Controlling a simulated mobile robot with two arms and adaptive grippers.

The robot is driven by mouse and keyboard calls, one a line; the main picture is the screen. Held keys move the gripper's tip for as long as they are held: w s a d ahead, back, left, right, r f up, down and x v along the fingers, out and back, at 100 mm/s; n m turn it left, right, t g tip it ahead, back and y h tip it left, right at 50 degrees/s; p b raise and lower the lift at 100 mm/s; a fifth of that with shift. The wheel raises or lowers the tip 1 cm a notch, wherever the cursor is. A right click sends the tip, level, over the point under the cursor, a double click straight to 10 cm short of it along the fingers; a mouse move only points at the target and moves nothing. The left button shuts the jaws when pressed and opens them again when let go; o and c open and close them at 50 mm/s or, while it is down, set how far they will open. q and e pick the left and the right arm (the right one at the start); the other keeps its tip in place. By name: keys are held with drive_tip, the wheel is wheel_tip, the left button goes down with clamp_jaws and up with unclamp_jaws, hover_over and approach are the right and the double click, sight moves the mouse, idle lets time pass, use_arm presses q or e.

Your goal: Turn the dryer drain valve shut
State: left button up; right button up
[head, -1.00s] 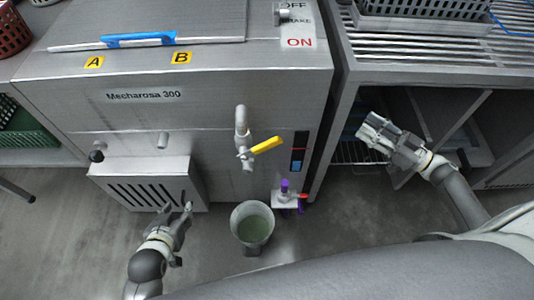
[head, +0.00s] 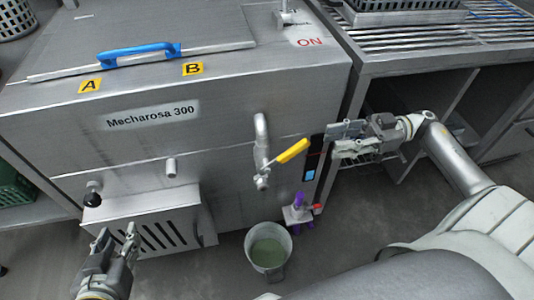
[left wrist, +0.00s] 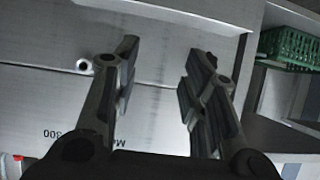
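The drain valve has a yellow lever (head: 292,151) on a grey bent pipe (head: 261,130) on the front of the Mecharosa 300 machine (head: 235,110). The lever slants up to the right from the valve body, partway between level and upright. My right gripper (head: 333,143) is to the right of the lever, apart from it, with its fingers apart and empty. My left gripper (head: 117,234) is low at the left in front of the slotted box, open and empty. Its spread fingers also show in the left wrist view (left wrist: 157,70). The lever is not visible there.
A bucket (head: 285,243) of greenish liquid stands on the floor below the pipe. A purple and red fitting (head: 299,208) juts out right of it. The slotted metal box (head: 160,218) and black knob (head: 92,198) project at left. Open shelving (head: 400,95) is at right.

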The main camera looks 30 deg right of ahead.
sight(305, 148)
drive_tip(key=b+x, duration=0.1)
drive_tip(key=x, duration=0.8)
drive_tip(key=shift+a, duration=0.35)
use_arm(q)
wheel_tip(305, 148, up, 6)
drive_tip(key=w+d+t+h, duration=0.1)
drive_tip(key=w+t, duration=0.2)
drive_tip(key=t, duration=0.1)
drive_tip(key=shift+d+r, duration=0.15)
drive_tip(key=shift+d, duration=0.1)
use_arm(e)
drive_tip(key=shift+w+a, duration=0.15)
drive_tip(key=shift+a, duration=0.5)
clamp_jaws()
